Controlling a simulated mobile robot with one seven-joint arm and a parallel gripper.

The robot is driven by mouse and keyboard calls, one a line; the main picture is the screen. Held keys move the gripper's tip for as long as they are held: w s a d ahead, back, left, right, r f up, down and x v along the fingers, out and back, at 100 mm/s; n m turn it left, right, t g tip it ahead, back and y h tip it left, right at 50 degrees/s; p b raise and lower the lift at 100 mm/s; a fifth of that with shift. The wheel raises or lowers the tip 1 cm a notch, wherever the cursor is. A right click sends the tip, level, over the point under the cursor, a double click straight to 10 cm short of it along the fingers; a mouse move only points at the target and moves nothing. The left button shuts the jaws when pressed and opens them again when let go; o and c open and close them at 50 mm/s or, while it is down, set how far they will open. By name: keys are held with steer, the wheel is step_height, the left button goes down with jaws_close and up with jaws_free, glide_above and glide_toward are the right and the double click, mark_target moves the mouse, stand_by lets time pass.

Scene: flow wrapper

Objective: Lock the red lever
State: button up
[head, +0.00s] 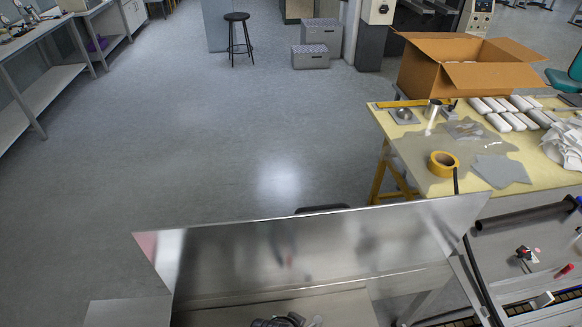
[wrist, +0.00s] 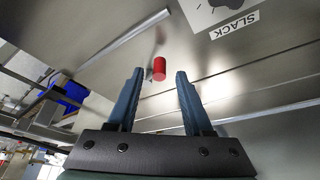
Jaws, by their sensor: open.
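The red lever shows in the wrist view as a short red cylinder (wrist: 159,68) standing out from a shiny metal panel (wrist: 215,65). My gripper (wrist: 159,73) is open, and in the picture the red end lies between its two blue-grey fingertips. The fingers do not visibly touch it, and I cannot tell how far beyond the tips it is. A white label reading SLACK (wrist: 235,22) is on the panel to the upper right. In the head view a small red handle (head: 565,270) shows at the lower right; I cannot tell whether it is the same lever.
A bright metal guard (head: 300,255) crosses the lower head view. Open grey floor (head: 200,130) lies to the left and beyond.

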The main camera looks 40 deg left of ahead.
steer(key=v, duration=1.1)
steer(key=shift+s+r, duration=0.2)
steer(key=shift+r, duration=0.05)
steer(key=shift+d, duration=0.1)
